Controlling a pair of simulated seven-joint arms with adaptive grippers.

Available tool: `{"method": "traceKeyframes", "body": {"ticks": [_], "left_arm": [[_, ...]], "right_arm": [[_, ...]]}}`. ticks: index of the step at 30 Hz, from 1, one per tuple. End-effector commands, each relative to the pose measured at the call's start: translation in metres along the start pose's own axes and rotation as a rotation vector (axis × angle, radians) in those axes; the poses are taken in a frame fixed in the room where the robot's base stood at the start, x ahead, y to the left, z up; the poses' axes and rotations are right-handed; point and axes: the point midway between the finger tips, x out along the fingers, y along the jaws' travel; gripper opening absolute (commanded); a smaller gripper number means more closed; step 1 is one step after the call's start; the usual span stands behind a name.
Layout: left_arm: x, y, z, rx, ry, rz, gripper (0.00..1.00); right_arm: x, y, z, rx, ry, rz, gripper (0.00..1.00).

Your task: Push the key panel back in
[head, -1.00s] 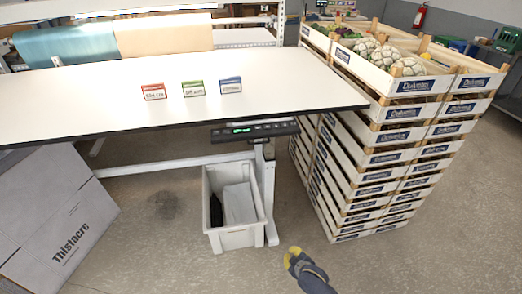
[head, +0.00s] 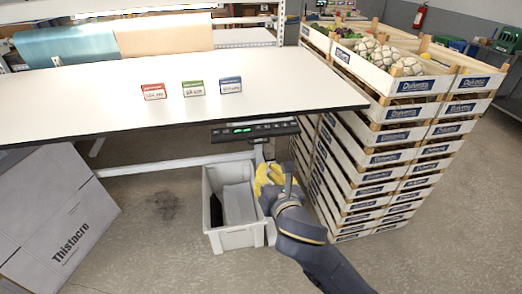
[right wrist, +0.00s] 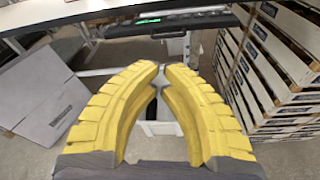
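The key panel (head: 255,131) is a dark strip with a lit green display and a row of keys. It sits under the table's front edge, near the right corner, and sticks out past that edge. It also shows at the top of the right wrist view (right wrist: 150,26). My right gripper (head: 266,172), with yellow fingers, is below the panel and in front of the table leg, apart from the panel. In the right wrist view its fingertips (right wrist: 162,67) come together with nothing between them. My left gripper is not in view.
The white table (head: 120,98) carries three small cards. A grey bin (head: 236,240) stands beneath it, left of my right gripper. Stacked crates (head: 385,158) of vegetables rise close on the right. A large cardboard box (head: 60,215) stands at the left. The floor in front is clear.

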Motion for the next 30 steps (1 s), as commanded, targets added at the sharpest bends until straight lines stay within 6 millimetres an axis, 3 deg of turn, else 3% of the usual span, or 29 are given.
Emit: {"method": "traceKeyframes", "body": {"ticks": [6,13,30], "left_arm": [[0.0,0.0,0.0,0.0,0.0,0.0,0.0],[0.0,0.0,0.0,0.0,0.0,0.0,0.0],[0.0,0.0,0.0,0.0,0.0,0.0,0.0]], "right_arm": [[0.001,-0.012,-0.005,-0.195,0.023,-0.051,0.0],[0.013,-0.013,-0.005,-0.231,0.026,-0.053,0.0],[0.107,-0.018,-0.007,-0.226,0.026,-0.052,0.0]]}}
